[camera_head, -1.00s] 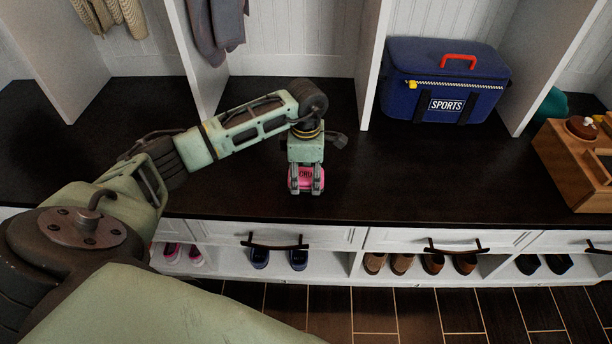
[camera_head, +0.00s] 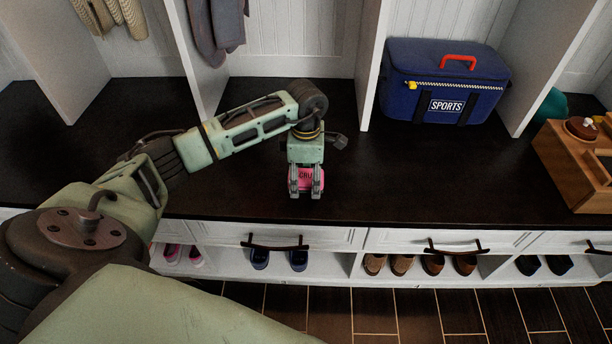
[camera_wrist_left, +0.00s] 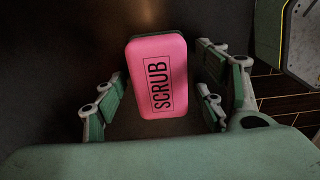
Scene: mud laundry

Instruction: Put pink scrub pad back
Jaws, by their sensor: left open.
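The pink scrub pad (camera_head: 305,178) lies on the dark bench top (camera_head: 400,185), partly hidden behind the fingers of my left gripper (camera_head: 306,190). In the left wrist view the pad (camera_wrist_left: 157,75) shows its pink face with a boxed SCRUB label. The fingers of my left gripper (camera_wrist_left: 158,108) stand apart to either side of the pad's near end, with gaps showing on both sides. The gripper is open and points down over the pad. My right gripper is not in view.
A wooden caddy (camera_head: 575,165) with a brown-topped item stands at the right end of the bench. A blue SPORTS bag (camera_head: 445,82) sits in a cubby behind. White dividers rise at the back. Shoes sit in the shelf below. The bench between gripper and caddy is clear.

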